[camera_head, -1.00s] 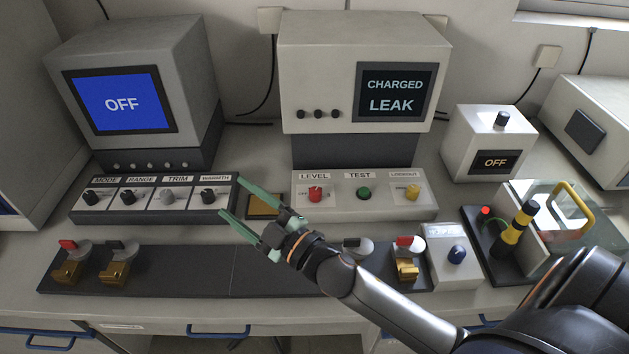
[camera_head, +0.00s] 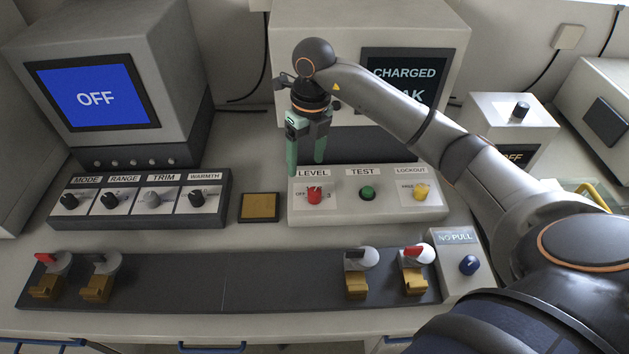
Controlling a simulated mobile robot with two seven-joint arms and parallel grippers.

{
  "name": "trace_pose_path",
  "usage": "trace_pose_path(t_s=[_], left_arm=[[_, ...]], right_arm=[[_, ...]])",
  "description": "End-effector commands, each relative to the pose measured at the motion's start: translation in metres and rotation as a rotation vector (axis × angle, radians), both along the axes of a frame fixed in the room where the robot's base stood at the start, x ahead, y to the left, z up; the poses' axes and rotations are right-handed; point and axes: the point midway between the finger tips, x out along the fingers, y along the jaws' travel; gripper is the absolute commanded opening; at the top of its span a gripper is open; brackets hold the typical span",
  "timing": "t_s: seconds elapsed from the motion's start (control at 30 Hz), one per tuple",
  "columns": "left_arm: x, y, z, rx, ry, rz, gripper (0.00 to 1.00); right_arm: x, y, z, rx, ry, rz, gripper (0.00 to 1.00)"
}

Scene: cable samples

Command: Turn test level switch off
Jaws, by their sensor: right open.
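The red LEVEL knob (camera_head: 314,195) sits at the left of the white control box (camera_head: 343,210), under its LEVEL label. An OFF mark shows to its left. The green TEST button (camera_head: 367,193) and the yellow LOCKOUT knob (camera_head: 421,191) are to its right. My right gripper (camera_head: 306,168) points down with green fingers apart and empty. It is just above and behind the LEVEL knob, near the box's back edge, and does not appear to touch the knob. The instrument screen (camera_head: 405,75) reads CHARGED, and its lower line is partly hidden by my right arm. My left gripper is not in view.
A dark panel with MODE, RANGE, TRIM and WARMTH knobs (camera_head: 140,217) stands left, below a monitor (camera_head: 98,97) reading OFF. A brass plate (camera_head: 259,207) lies between. Cable clamps stand on a black strip (camera_head: 222,290) in front. A NO PULL box (camera_head: 455,255) is right.

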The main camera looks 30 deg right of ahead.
Motion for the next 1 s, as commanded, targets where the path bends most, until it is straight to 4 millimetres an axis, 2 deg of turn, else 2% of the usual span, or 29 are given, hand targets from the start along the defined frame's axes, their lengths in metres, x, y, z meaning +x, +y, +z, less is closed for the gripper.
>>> trace_pose_path(t_s=[0.03,0.1,0.23,0.7,0.83,1.0], left_arm=[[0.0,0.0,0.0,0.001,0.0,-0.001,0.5],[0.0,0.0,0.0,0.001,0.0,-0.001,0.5],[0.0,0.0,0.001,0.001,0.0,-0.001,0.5],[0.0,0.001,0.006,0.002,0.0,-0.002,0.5],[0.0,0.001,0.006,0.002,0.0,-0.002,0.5],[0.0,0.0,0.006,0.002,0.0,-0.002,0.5]], right_arm=[[0.0,-0.011,0.005,-0.041,0.007,-0.019,0.72],[-0.001,-0.02,0.006,-0.073,0.017,-0.034,0.72],[-0.001,-0.022,-0.003,-0.084,0.022,-0.039,0.72],[-0.002,-0.021,-0.092,-0.08,0.022,-0.037,0.72],[-0.002,-0.021,-0.108,-0.078,0.02,-0.037,0.72],[-0.001,-0.021,-0.116,-0.078,0.018,-0.036,0.72]])
